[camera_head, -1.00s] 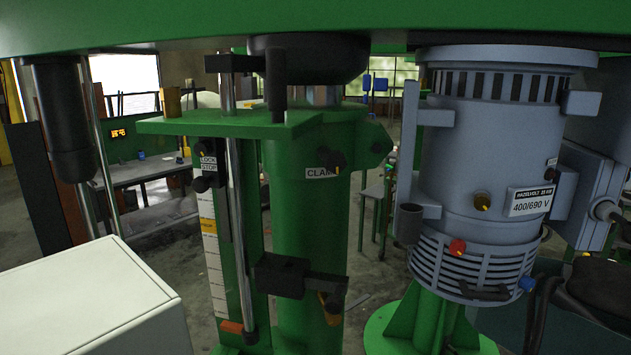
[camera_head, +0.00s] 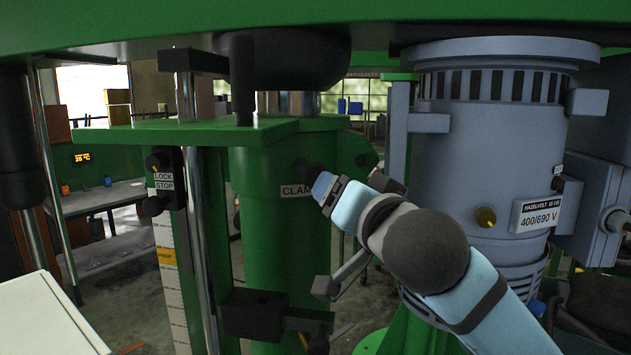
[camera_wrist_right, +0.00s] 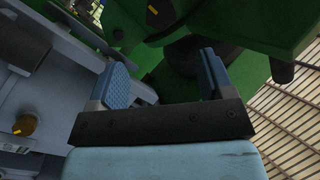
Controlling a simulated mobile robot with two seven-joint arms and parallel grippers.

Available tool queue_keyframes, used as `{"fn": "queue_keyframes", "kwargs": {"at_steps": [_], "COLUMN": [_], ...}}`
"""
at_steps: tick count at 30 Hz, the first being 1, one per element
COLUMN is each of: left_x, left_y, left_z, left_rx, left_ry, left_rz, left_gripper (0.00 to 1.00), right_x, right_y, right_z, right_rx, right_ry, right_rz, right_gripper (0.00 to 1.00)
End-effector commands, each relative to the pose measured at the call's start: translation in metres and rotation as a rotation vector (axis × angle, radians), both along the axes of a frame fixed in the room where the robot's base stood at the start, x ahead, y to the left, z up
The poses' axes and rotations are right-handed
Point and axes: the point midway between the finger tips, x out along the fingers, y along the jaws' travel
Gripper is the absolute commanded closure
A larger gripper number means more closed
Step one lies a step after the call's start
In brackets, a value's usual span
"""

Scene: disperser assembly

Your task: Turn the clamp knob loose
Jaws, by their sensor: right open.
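The clamp knob (camera_head: 312,171) is a small black knob on the green column, beside the CLAMP label (camera_head: 296,191). In the head view my right arm partly covers the knob and the label. My right gripper (camera_head: 324,187) is at the knob's lower right; I cannot tell from this view whether it touches. In the right wrist view my right gripper (camera_wrist_right: 162,68) has its two blue padded fingers apart with nothing between them. A black knob with a yellow mark (camera_wrist_right: 157,12), likely the clamp knob, shows beyond the fingers at the top edge. My left gripper is not in view.
The grey motor (camera_head: 490,150) stands close on the right, behind my right arm. A green plate (camera_head: 180,133) juts out above the knob. The lock-stop knob (camera_head: 153,162) and scale rod are to the left. A pale box (camera_head: 45,320) is at lower left.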

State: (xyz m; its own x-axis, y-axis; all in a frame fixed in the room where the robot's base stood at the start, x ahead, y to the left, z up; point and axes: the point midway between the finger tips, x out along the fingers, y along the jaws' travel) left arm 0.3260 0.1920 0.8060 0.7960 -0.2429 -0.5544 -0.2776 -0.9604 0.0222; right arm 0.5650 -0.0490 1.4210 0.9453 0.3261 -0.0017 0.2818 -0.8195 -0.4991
Motion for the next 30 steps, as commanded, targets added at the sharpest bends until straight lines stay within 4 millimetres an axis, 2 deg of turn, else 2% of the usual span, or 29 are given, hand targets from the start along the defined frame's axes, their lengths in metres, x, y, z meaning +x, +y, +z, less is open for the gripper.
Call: {"fn": "queue_keyframes", "kwargs": {"at_steps": [5, 18, 24, 30], "left_x": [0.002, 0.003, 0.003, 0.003], "left_y": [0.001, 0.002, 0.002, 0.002], "left_z": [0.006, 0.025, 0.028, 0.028], "left_rx": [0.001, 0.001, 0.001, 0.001], "left_ry": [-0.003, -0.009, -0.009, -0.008], "left_rz": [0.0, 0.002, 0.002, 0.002], "left_gripper": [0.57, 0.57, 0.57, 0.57], "right_x": [0.02, 0.104, 0.124, 0.129], "right_y": [0.006, 0.035, 0.042, 0.044], "right_z": [0.003, 0.003, 0.002, 0.001], "right_rx": [0.0, -0.001, 0.001, 0.002], "right_ry": [0.001, -0.001, 0.0, -0.002], "right_rz": [-0.004, -0.003, -0.001, 0.0], "right_gripper": [0.26, 0.26, 0.26, 0.26]}}
